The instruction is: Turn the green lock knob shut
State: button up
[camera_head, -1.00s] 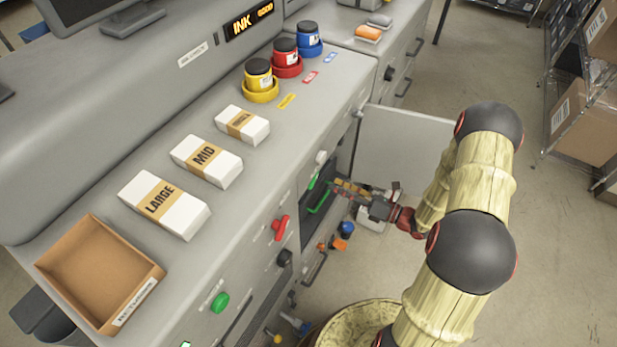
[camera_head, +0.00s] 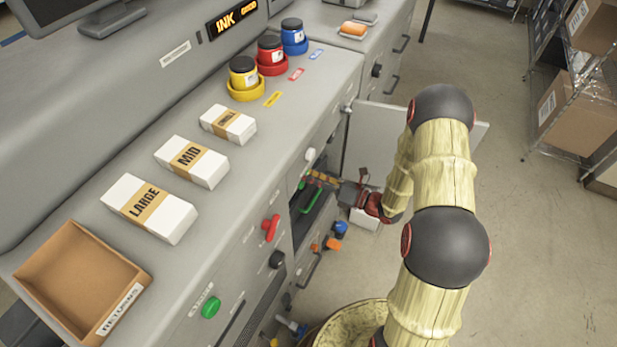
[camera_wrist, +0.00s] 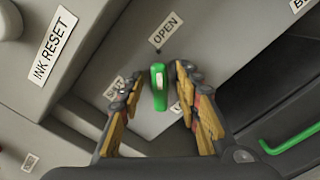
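My gripper (camera_wrist: 160,80) is open, with one finger on each side of the knob and visible gaps between. A label to the left is partly hidden by the left finger, and one to the right is mostly covered. In the head view my gripper (camera_head: 318,178) reaches the front of the grey machine; the knob is small and partly hidden there.
A green bar handle (camera_wrist: 292,140) lies right of my gripper in a dark opening. A pale door panel (camera_head: 372,145) stands open beside my arm. A red knob (camera_head: 271,228) and a round green knob (camera_head: 210,307) sit nearer on the machine front. An INK RESET label (camera_wrist: 55,46) is at left.

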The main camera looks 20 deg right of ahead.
jog(key=shift+c, duration=0.8)
grip_shut()
jog(key=shift+n, duration=0.3)
jog(key=n+b, duration=0.1)
jog(key=n, duration=0.4)
jog(key=n+b, duration=0.1)
jog(key=n, duration=0.5)
jog(key=s+a+n+b, duration=0.1)
jog(key=n, duration=0.5)
jog(key=shift+s+f, duration=0.1)
jog(key=shift+n, duration=0.3)
